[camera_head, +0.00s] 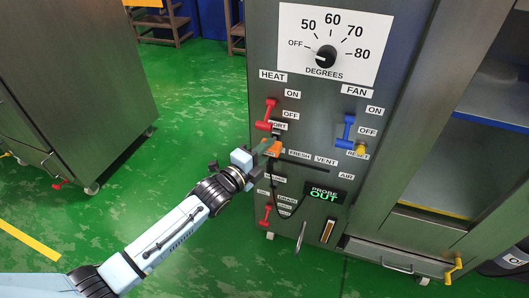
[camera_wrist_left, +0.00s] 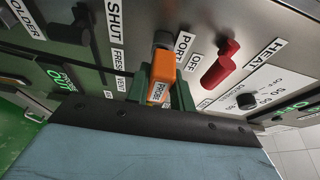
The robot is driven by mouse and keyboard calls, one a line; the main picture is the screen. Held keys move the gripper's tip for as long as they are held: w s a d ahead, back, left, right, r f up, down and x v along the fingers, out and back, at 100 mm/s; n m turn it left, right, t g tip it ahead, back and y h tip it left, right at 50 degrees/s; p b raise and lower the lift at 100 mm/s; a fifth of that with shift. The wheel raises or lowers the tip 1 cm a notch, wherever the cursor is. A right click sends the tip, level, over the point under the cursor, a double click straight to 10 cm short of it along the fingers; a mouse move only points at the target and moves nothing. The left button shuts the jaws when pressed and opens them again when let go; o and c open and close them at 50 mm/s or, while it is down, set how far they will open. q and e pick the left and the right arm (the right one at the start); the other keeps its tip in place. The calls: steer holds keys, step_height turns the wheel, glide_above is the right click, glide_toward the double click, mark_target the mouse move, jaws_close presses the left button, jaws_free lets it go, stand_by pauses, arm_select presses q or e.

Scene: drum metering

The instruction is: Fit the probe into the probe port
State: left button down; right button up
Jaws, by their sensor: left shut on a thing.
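My left gripper (camera_head: 266,149) is at the front of the grey panel, its fingers shut on the orange probe (camera_head: 273,149). In the left wrist view the probe (camera_wrist_left: 159,88), with its PROBE tag, sits between the green fingers (camera_wrist_left: 161,98). A dark round part (camera_wrist_left: 163,40) lies just beyond the probe, beside the PORT label (camera_wrist_left: 184,46). I cannot tell whether the probe's tip is inside the port or just in front of it. The display (camera_head: 323,195) reads PROBE OUT. A dark cable hangs below the probe. My right gripper is not in view.
A red HEAT switch (camera_head: 268,114) is just above the gripper, and a blue FAN switch (camera_head: 347,131) is to the right. A dial (camera_head: 326,57) is higher up. A red lever (camera_head: 266,215) is below. Green floor to the left is open, with another cabinet (camera_head: 75,85) beyond.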

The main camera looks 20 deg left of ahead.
arm_select(q)
steer(key=shift+w+b, duration=0.45)
steer(key=shift+w, duration=0.75)
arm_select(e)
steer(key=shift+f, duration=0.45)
arm_select(q)
steer(key=c, duration=1.1)
jaws_free()
steer(key=shift+p+v, duration=1.8)
steer(key=shift+v, duration=4.9)
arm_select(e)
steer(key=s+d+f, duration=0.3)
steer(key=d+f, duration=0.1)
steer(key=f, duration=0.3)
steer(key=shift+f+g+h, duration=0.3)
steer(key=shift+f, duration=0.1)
arm_select(q)
steer(key=shift+d, duration=0.1)
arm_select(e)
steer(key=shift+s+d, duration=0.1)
